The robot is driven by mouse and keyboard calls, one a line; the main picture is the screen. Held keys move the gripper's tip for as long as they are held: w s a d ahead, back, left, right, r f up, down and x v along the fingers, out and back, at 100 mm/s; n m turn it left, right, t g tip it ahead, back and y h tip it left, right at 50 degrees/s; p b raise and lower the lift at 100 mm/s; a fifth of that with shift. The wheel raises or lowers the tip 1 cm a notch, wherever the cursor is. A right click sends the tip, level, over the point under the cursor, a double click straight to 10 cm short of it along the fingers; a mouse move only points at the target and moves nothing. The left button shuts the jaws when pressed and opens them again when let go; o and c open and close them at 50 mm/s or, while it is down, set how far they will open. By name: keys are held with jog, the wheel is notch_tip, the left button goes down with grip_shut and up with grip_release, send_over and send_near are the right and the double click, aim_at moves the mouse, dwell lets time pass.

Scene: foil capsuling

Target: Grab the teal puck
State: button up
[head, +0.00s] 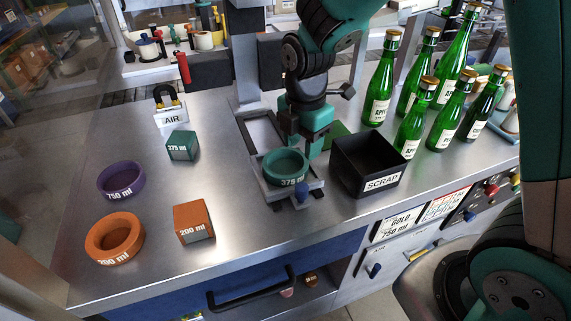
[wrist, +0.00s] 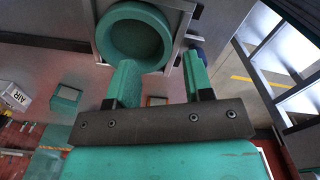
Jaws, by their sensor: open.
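The teal puck (head: 287,166) is a round, ring-shaped piece marked 375 ml. It sits in a grey metal holder (head: 262,190) on the bench, in front of my arm. In the wrist view the teal puck (wrist: 137,38) lies at the top, just past my fingertips, slightly left of the gap's middle. My gripper (head: 303,140) is right behind and above the puck in the head view. In the wrist view my gripper (wrist: 161,72) has its two teal fingers apart with nothing held between them. I cannot tell whether a finger touches the puck.
A black SCRAP bin (head: 368,164) stands close on the right, with several green bottles (head: 415,128) beyond it. On the left are a teal block (head: 182,146), an orange block (head: 193,222), a purple ring (head: 121,180), an orange ring (head: 115,238) and the AIR block (head: 170,116).

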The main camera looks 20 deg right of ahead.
aim_at(300, 172)
jog(key=f, duration=0.2)
jog(key=f+p, duration=0.1)
jog(key=f, duration=0.3)
jog(key=shift+s+a+f+p, duration=0.25)
jog(key=shift+a+p, duration=0.05)
jog(key=shift+c, duration=0.5)
grip_shut()
